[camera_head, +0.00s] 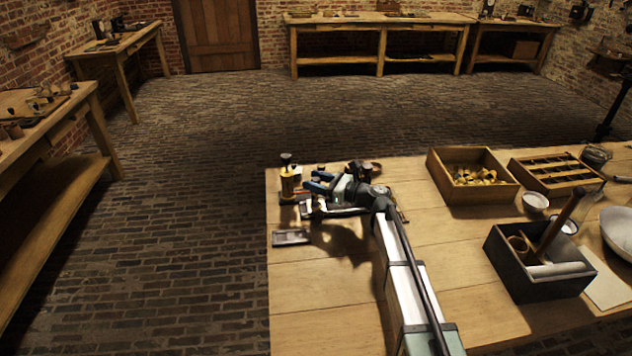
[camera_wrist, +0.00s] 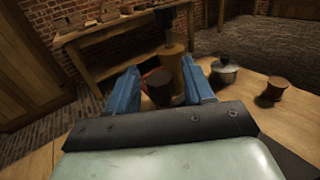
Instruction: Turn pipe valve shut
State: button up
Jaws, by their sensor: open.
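A brass upright cylinder with a dark top (camera_head: 288,182) stands at the table's far left corner. It also shows in the wrist view (camera_wrist: 180,66), just beyond my fingers. A dark brown rounded piece (camera_wrist: 158,80) shows in front of the brass cylinder, between my blue fingers; it may be the valve's handle, but I cannot tell for sure. My gripper (camera_head: 312,182) is open and points left at the cylinder, close beside it. In the wrist view my gripper (camera_wrist: 160,74) has its fingers apart on either side of the brown piece. Whether they touch it is unclear.
A lidded metal pot (camera_wrist: 224,72) and a brown spool-like piece (camera_wrist: 274,88) stand right of my fingers. A small flat metal plate (camera_head: 291,237) lies near the left edge. Wooden boxes (camera_head: 472,198) and a dark tool box (camera_head: 540,283) stand to the right. The left-front tabletop is clear.

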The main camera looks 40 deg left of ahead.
jog(key=c, duration=0.9)
jog(key=shift+w+a+n+g, duration=0.15)
jog(key=shift+n+g, duration=0.25)
jog(key=shift+g, duration=0.2)
jog(key=shift+n+g, duration=0.3)
jog(key=shift+g, duration=0.2)
jog(key=shift+h, duration=0.3)
jog(key=o, duration=0.9)
jog(key=shift+d, duration=0.25)
jog(key=v, duration=1.3)
jog(key=shift+d, duration=0.3)
